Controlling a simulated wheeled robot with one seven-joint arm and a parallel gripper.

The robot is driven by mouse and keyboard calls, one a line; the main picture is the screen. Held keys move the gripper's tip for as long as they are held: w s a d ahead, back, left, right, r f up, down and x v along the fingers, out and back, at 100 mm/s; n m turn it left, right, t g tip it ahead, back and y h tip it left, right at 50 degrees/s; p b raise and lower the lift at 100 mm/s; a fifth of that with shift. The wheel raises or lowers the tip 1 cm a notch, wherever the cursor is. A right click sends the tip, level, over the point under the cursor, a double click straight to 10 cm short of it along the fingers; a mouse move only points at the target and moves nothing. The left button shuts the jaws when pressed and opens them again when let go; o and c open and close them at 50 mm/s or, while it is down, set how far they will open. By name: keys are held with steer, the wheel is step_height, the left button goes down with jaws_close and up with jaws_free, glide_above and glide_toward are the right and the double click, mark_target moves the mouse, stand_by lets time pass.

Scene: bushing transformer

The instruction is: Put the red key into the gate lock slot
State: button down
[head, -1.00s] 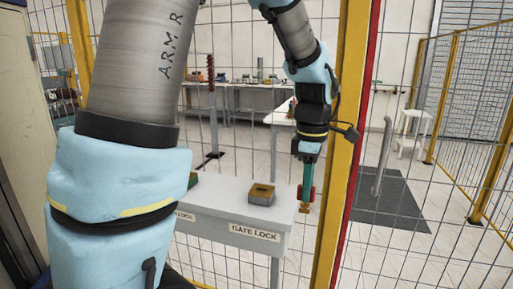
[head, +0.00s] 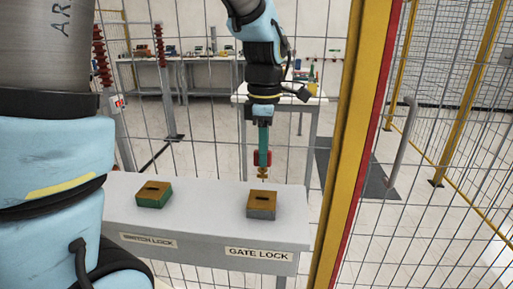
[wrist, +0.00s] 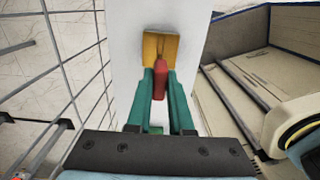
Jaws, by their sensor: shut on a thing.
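My gripper (head: 263,150) points straight down, its green fingers shut on the red key (head: 262,160). The key's brass end hangs downward. In the head view the key tip appears just above the gate lock (head: 261,212), with a small gap; the exact depth is hard to tell. The gate lock is a grey block with a brass top and a dark slot, on the white table above the "GATE LOCK" label. In the wrist view the red key (wrist: 160,82) sits between the fingers, in front of the brass lock top (wrist: 153,45).
A green switch lock (head: 153,199) with a brass slotted top stands left on the same white table (head: 205,222). A yellow post (head: 350,150) and wire mesh fence stand to the right. A bench (head: 190,70) stands behind.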

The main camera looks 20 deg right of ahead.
mark_target(264, 169)
stand_by(0.3)
steer(key=shift+f+b, duration=1.5)
steer(key=shift+f, duration=1.1)
steer(key=shift+f, duration=0.25)
steer(key=shift+f+b, duration=0.55)
steer(key=shift+f, duration=0.15)
steer(key=shift+f+b, duration=0.35)
steer(key=shift+f, duration=0.4)
steer(key=c, duration=0.7)
jaws_free()
steer(key=shift+c, duration=0.2)
